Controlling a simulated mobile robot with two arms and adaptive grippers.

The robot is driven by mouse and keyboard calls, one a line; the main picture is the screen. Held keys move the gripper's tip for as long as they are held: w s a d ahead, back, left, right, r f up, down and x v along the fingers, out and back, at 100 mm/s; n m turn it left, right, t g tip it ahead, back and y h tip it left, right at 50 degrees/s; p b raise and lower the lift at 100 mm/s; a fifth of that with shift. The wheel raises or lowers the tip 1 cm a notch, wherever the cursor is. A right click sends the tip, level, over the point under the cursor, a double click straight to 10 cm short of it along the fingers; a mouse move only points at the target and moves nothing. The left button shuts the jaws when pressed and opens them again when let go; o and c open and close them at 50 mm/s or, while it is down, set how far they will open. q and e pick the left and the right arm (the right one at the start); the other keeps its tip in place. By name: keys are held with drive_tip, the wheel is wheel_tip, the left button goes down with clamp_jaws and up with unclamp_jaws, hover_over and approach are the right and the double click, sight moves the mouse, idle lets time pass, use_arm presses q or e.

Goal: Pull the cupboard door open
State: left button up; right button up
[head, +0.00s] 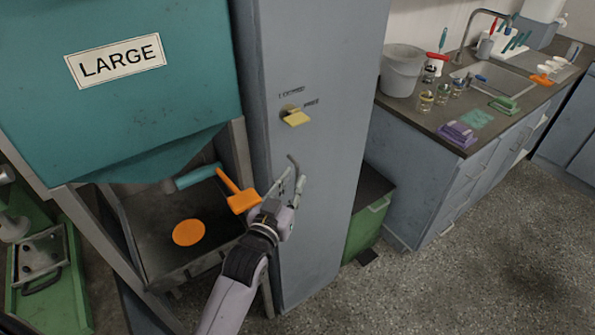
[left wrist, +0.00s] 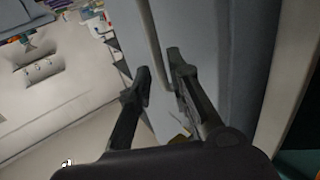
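The tall grey cupboard (head: 318,70) stands in the middle of the head view, its door shut. Its bar handle (head: 291,161) is upright on the door front, partly hidden by my left gripper (head: 289,184). In the left wrist view my left gripper (left wrist: 160,68) has its two dark fingers apart. A long grey bar, which looks like the handle (left wrist: 154,45), runs down towards the gap between them. I cannot tell whether either finger touches it. My right gripper is in neither view.
Right is a counter (head: 420,118) with a bucket (head: 402,70) and sink. Floor (head: 450,285) is free in front.

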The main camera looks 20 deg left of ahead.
sight(297, 176)
use_arm(q)
drive_tip(key=shift+w+d, duration=0.15)
drive_tip(key=shift+w, duration=1.4)
clamp_jaws()
